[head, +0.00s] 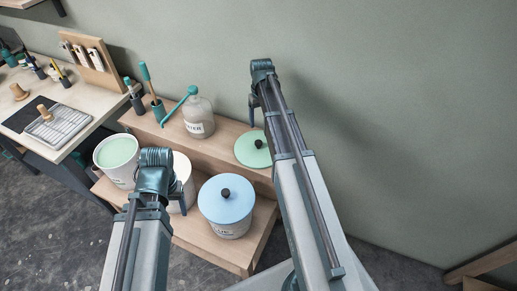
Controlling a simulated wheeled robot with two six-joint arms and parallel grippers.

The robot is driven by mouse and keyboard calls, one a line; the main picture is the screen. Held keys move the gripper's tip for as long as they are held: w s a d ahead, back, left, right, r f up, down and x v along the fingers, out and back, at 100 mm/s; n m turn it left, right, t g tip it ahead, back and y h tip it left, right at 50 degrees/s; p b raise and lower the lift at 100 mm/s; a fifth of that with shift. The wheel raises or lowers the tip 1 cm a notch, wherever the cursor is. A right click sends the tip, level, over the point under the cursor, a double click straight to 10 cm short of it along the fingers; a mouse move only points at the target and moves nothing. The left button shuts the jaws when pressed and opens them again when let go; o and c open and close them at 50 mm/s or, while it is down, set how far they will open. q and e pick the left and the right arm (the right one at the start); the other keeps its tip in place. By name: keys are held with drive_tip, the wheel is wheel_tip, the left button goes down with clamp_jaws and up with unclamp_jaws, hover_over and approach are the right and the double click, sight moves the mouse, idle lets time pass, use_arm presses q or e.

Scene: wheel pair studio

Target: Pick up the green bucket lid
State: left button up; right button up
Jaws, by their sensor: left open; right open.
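The green bucket lid (246,152) lies flat on the upper shelf step, with a dark round knob on top. Its right edge is close to or behind my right arm in the picture. My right gripper (252,116) is open and empty, pointing down above and behind the lid in the picture, apart from it. My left gripper (180,197) is open, in front of a white bucket (186,173), and partly hides it. An open bucket of pale green contents (116,152) stands at the left of the lower step.
A blue-lidded bucket (227,201) stands on the lower step. A workbench (82,96) with tools is at left. The wall rises behind the upper step.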

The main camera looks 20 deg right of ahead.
sight(258, 142)
wheel_tip(258, 142, down, 8)
drive_tip(key=b, duration=0.7)
drive_tip(key=shift+f+b, duration=0.1)
drive_tip(key=shift+b, duration=0.2)
drive_tip(key=shift+a, duration=0.1)
drive_tip(key=f+b, duration=0.5)
drive_tip(key=shift+w+a+f, duration=0.1)
drive_tip(key=shift+a, duration=0.25)
drive_tip(key=shift+c, duration=0.3)
clamp_jaws()
